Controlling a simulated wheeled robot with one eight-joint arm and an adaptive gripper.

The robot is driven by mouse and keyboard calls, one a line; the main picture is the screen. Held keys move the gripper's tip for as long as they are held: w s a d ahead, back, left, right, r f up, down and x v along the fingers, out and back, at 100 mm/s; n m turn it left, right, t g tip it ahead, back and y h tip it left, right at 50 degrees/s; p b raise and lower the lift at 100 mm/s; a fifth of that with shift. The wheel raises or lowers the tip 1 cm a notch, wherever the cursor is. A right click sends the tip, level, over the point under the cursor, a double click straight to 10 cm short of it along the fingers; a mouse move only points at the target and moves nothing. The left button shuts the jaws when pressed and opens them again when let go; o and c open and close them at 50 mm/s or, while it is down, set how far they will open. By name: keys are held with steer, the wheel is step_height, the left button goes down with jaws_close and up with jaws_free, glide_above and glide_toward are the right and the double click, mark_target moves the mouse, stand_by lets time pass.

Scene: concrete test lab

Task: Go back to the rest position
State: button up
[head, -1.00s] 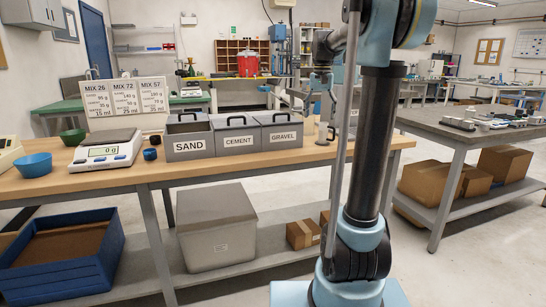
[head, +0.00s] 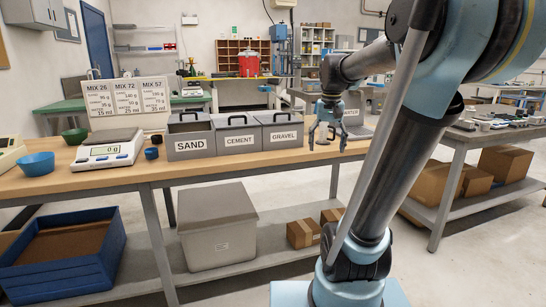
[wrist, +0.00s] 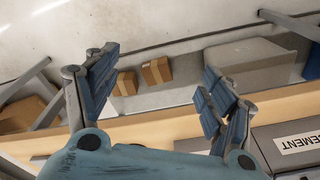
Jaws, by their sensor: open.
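My gripper (head: 327,144) hangs fingers-down at the right end of the wooden workbench (head: 255,168), to the right of the gravel bin (head: 287,139). Its two fingers are spread apart. In the wrist view the gripper (wrist: 160,84) is open with nothing between its blue-padded fingers; the bench edge, the lower shelf and the floor show beyond. My arm slopes from the lower right up across the right side of the head view.
Sand (head: 193,145) and cement (head: 239,141) bins, a scale (head: 107,152), a blue bowl (head: 37,165) and recipe cards (head: 128,98) stand on the bench. Another table (head: 450,139) stands right; floor between is clear.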

steer(key=s+f+n+t, duration=0.1)
steer(key=s+f+n, duration=0.1)
steer(key=s+f, duration=1.6)
steer(key=shift+s+d+f, duration=0.15)
steer(key=shift+s+f, duration=0.05)
steer(key=shift+f, duration=0.7)
steer(key=shift+w+f, duration=0.2)
steer(key=shift+w, duration=0.25)
